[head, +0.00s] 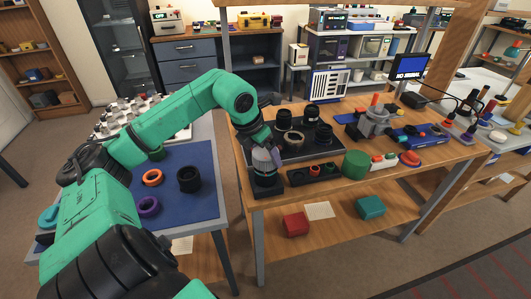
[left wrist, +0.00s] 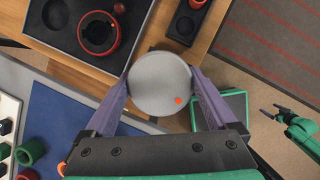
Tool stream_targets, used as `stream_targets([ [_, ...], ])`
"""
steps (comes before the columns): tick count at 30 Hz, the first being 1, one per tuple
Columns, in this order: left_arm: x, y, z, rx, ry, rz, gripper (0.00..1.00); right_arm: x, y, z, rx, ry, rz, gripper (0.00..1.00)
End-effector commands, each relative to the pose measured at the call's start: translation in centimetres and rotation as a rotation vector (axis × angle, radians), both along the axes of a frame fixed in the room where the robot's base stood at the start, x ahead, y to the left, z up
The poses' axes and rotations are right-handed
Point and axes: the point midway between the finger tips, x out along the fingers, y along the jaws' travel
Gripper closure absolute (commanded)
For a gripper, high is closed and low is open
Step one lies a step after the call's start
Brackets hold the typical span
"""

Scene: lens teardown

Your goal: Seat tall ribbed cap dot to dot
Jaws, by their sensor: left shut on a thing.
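My left gripper (head: 267,150) is shut on the tall grey ribbed cap (head: 263,161). In the left wrist view the cap (left wrist: 160,84) shows as a round grey top between the purple fingers (left wrist: 158,95), with an orange dot near its lower right edge. In the head view the cap is upright right above a black round part (head: 265,179) on a dark base at the bench's front left corner. I cannot tell whether they touch. The cap hides this part and any dot on it in the wrist view. My right gripper (left wrist: 272,110) shows small at the wrist view's right, fingers apart and empty.
A dark tray (head: 290,154) with several black lens parts lies behind the cap. A dark strip of small parts (head: 318,172) and a green cylinder (head: 356,164) stand to its right. A blue mat (head: 205,160) with rings lies on the left table, across a gap.

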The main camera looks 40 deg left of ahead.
Motion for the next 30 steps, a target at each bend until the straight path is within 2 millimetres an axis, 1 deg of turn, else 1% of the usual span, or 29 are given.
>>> stream_targets([
  [11,0.01,0.0,0.07,0.0,-0.001,0.0,0.61,0.01,0.13,0.04,0.002,-0.001,0.0,0.0],
  [20,0.04,0.03,-0.63,0.001,-0.001,0.0,0.61,0.01,0.12,-0.84,0.002,0.0,0.0,0.0],
  [30,0.04,0.02,-0.56,0.001,-0.001,0.0,0.61,0.0,0.09,-0.79,0.001,0.0,-0.001,0.0],
])
